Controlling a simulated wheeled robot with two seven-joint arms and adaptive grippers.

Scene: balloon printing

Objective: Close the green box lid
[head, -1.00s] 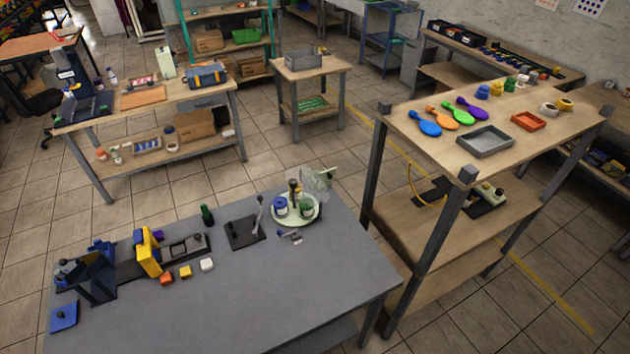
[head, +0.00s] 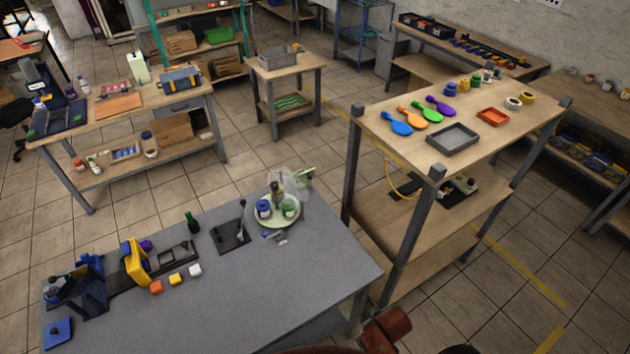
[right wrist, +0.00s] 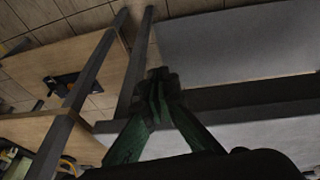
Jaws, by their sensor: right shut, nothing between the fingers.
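A small pale green piece (head: 304,178), which may be the green box or its lid, stands at the far corner of the grey table, beside the round tray. It is too small to tell whether a lid is open. My right gripper (right wrist: 158,78) shows in the right wrist view, its green fingers shut and empty, by the wooden rack's posts and a grey surface. No green box shows in that view. My left gripper is not in view.
The grey table (head: 225,295) has a clear front right. A round tray (head: 262,224) holds blue and green jars. A printing device (head: 85,285) and coloured blocks sit at the left. The tall wooden rack (head: 385,125) stands close on the right.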

